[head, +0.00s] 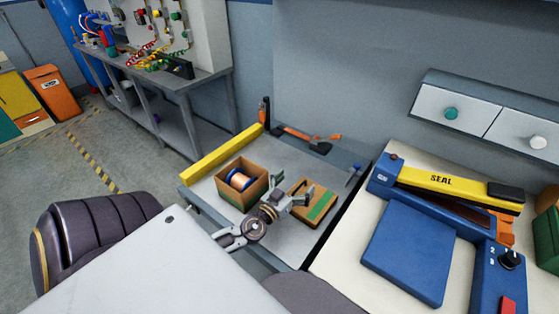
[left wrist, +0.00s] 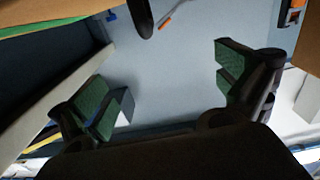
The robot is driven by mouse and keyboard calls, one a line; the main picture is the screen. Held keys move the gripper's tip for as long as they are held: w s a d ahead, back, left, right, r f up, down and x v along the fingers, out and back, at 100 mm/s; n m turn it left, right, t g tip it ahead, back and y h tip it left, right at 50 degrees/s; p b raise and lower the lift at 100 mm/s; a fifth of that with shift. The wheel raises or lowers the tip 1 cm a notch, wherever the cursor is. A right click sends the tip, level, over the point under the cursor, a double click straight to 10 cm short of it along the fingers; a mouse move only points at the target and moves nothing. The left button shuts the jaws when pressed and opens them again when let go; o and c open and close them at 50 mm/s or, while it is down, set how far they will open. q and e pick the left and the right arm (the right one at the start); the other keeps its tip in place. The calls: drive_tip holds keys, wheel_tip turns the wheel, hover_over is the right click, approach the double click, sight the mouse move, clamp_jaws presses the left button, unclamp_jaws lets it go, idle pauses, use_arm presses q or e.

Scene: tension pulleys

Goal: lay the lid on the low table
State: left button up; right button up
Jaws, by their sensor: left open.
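The lid (head: 322,205), a flat brown cardboard piece with a green stripe, appears to lie on the grey low table (head: 297,237), right of an open cardboard box (head: 256,190). A brown edge with a green band, probably the lid, shows at that view's top left (left wrist: 50,14). My right gripper is not in view.
A yellow bar (head: 222,155) runs along the low table's left edge. An orange-and-black tool (head: 312,138) lies at its back. A blue sealer (head: 410,250) with a yellow arm stands on the bench at right.

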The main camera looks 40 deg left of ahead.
use_arm(q)
drive_tip(key=s, duration=0.9)
drive_tip(key=shift+s+d, duration=0.25)
drive_tip(key=shift+s, duration=0.05)
drive_tip(key=shift+f, duration=0.1)
idle(0.6)
